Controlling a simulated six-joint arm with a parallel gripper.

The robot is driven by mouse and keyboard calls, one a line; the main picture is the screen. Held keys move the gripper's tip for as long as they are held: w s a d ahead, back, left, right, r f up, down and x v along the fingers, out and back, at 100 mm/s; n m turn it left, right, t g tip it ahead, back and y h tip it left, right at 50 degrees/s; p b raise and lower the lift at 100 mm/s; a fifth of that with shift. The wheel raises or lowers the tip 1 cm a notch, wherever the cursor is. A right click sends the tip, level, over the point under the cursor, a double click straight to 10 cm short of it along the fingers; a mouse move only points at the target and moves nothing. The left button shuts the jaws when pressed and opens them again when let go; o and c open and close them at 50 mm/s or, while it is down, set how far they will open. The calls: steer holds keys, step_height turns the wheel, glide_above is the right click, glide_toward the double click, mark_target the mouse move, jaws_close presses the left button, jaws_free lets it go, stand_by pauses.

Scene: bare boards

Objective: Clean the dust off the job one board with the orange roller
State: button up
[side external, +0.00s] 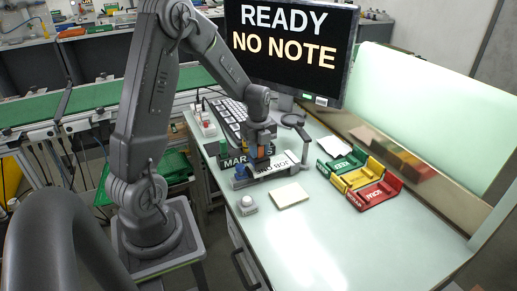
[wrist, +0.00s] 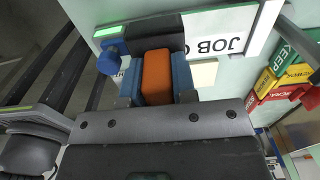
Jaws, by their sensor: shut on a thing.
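The job one board (side external: 284,164) is a white plate with black lettering, lying in a grey holder on the bench. My gripper (side external: 262,153) is low over the board's left part. In the wrist view its blue fingers (wrist: 158,80) are shut on the orange handle of the roller (wrist: 157,72). A black part lies just beyond the handle, over the board's end. I cannot tell whether the roller touches the board. No dust can be made out.
A blue knob (wrist: 109,62) stands at the holder's end. A markers box (side external: 232,156) is close behind my gripper. A cream pad (side external: 288,195) and a white-knobbed device (side external: 247,204) lie in front. Green, yellow and red trays (side external: 373,194) stand right.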

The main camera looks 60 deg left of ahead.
steer(key=shift+f, duration=0.5)
steer(key=shift+w, duration=0.1)
stand_by(0.3)
steer(key=shift+w, duration=3.85)
steer(key=shift+s, duration=0.15)
steer(key=shift+s, duration=3.8)
steer(key=shift+w, duration=0.1)
steer(key=shift+w, duration=3.8)
